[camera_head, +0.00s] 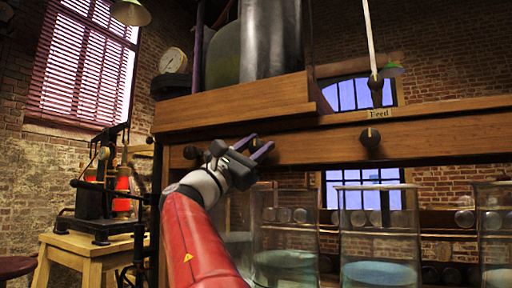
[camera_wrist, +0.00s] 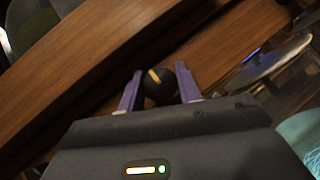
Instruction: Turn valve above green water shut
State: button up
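My gripper (camera_head: 258,147) is at the wooden beam, above the jar of green water (camera_head: 285,268). In the wrist view my gripper's two purple fingers (camera_wrist: 159,86) stand apart, one on each side of a round black valve knob (camera_wrist: 157,90). The knob has a yellow mark that slants up to the left. Whether the fingers touch the knob cannot be told. In the head view this knob is mostly hidden by my gripper. The green water sits low in a clear glass jar, partly behind my arm.
Another black knob (camera_head: 370,138) sits on the beam to the right, under a "Feed" label (camera_head: 381,113). One more knob (camera_head: 192,152) is at the left. A jar of bluish water (camera_head: 380,274) stands right of the green one. A wooden ledge (camera_head: 240,103) overhangs my gripper.

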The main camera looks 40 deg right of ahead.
jog(key=o, duration=0.4)
jog(key=shift+o, duration=0.2)
jog(key=b+v, duration=0.2)
jog(key=v, duration=0.5)
jog(key=shift+a+f, duration=0.2)
jog(key=shift+a, duration=0.15)
jog(key=s+f+m+t+y, duration=0.15)
jog(key=f+t+y, duration=0.35)
jog(key=f, duration=0.9)
jog(key=s+f+n+t+y, duration=0.1)
jog(key=s+f+t+y, duration=0.15)
jog(key=f+y, duration=0.85)
jog(key=s+a+f+m+y, duration=0.3)
jog(key=a+f, duration=0.3)
jog(key=f, duration=0.3)
jog(key=s+a+f+m+y, duration=0.3)
jog(key=a+f, duration=0.4)
jog(key=f, duration=0.3)
jog(key=s+a+f+m+y, duration=0.3)
jog(key=s+a+f, duration=0.2)
jog(key=f, duration=0.4)
jog(key=shift+a+f, duration=0.15)
jog(key=shift+a, duration=0.7)
